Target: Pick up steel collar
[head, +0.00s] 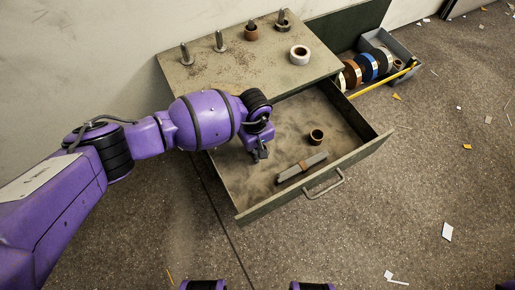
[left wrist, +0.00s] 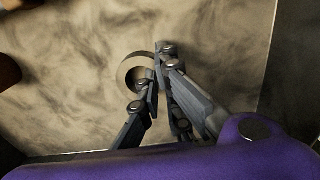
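A grey ring, which looks like the steel collar (left wrist: 129,70), lies on the drawer floor in the left wrist view. My left gripper (left wrist: 155,66) is right at it. One fingertip overlaps the ring's opening and the other is just outside its right side. The gap between the fingers is narrow, and I cannot tell whether they grip the wall. In the head view my left gripper (head: 260,154) points down into the open drawer, and the collar is hidden there behind the gripper. My right gripper is not in view.
The open drawer (head: 361,153) also holds a brown ring (head: 316,136) and a grey bar (head: 311,162). On the cabinet top (head: 190,74) stand several pegs and a pale ring (head: 299,55).

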